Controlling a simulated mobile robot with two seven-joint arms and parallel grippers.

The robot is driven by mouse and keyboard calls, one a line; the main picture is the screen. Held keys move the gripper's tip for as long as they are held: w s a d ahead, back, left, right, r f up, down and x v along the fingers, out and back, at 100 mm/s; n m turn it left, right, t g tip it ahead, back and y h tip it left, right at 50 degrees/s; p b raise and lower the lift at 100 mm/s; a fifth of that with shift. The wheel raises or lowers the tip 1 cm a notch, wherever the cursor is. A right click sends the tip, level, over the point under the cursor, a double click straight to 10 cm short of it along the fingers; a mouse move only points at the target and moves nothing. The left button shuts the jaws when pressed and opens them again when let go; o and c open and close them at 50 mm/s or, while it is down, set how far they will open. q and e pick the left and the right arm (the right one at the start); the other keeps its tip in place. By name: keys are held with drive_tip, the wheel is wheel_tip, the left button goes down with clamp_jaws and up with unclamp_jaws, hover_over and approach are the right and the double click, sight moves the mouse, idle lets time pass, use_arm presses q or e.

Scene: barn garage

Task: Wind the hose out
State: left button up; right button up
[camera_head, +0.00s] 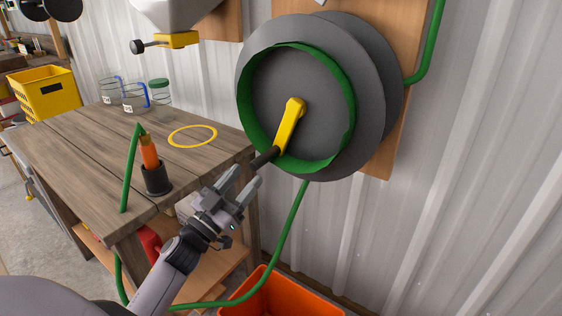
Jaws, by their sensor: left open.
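The hose reel (312,88) is a large grey drum with a green ring, mounted on a wooden board on the wall. Its yellow crank (290,123) points down and left and ends in a dark handle (264,158). The green hose (290,225) hangs below the reel, loops low and rises over the table's front edge. The hose end has an orange nozzle (149,152) standing in a black holder (157,179). My left gripper (242,180) is open and empty, its fingertips just below and left of the crank handle. My right gripper is not in view.
The wooden table (75,150) carries glass jars (135,97) and a yellow ring (193,136). A yellow crate (45,92) stands at the far left. An orange bin (285,296) sits below the reel. A corrugated wall (460,170) bounds the right side.

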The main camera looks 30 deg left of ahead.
sight(271, 150)
use_arm(q)
drive_tip(key=shift+w+d+m, duration=0.2)
drive_tip(key=shift+d+m, duration=0.05)
drive_tip(key=shift+m, duration=0.25)
drive_tip(key=shift+x, duration=3.4)
clamp_jaws()
